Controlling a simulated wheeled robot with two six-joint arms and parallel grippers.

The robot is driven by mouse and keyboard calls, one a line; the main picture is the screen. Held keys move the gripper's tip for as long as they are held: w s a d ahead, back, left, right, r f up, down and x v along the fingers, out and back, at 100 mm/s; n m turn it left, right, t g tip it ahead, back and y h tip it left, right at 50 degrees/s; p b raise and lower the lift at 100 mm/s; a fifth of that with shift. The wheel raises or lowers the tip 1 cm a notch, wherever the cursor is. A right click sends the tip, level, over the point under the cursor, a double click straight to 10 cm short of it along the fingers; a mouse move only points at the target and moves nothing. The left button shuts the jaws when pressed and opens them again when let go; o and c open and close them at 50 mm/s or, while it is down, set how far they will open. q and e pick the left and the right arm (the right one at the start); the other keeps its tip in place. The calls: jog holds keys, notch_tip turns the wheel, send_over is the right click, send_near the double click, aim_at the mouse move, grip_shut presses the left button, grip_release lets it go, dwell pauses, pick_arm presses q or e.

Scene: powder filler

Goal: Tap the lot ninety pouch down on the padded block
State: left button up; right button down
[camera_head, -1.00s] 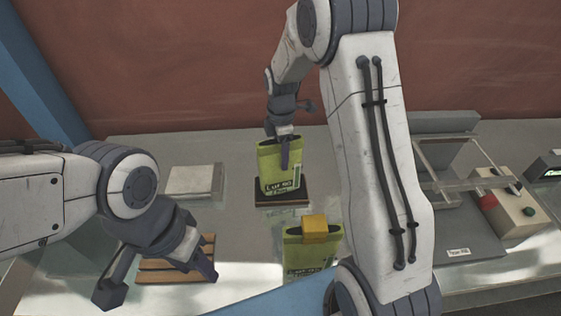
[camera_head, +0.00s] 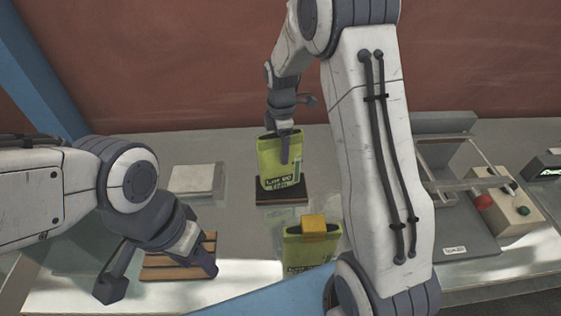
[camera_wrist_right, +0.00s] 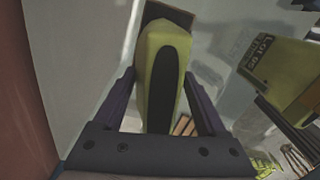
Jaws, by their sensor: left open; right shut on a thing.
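The lot ninety pouch (camera_head: 277,165), green with a dark open top and a printed label, is upright in my right gripper (camera_head: 286,150). The right gripper is shut on its upper part. The pouch is just above the dark padded block (camera_head: 288,198); a small gap seems to show, but contact is hard to judge. In the right wrist view the pouch (camera_wrist_right: 160,75) fills the space between the fingers, with the block's edge (camera_wrist_right: 168,11) beyond it. My left gripper (camera_head: 160,277) is open and empty, low over the wooden slatted rack (camera_head: 170,267).
A second green pouch with a yellow clip (camera_head: 314,226) stands nearer me, partly behind my right arm. A pale square plate (camera_head: 195,180) lies left of the block. A grey machine with a clear guard (camera_head: 460,165) and a button box (camera_head: 508,210) stand at right.

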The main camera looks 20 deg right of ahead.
jog(key=shift+r+p, duration=0.25)
jog(key=shift+p, duration=0.3)
dwell(0.6)
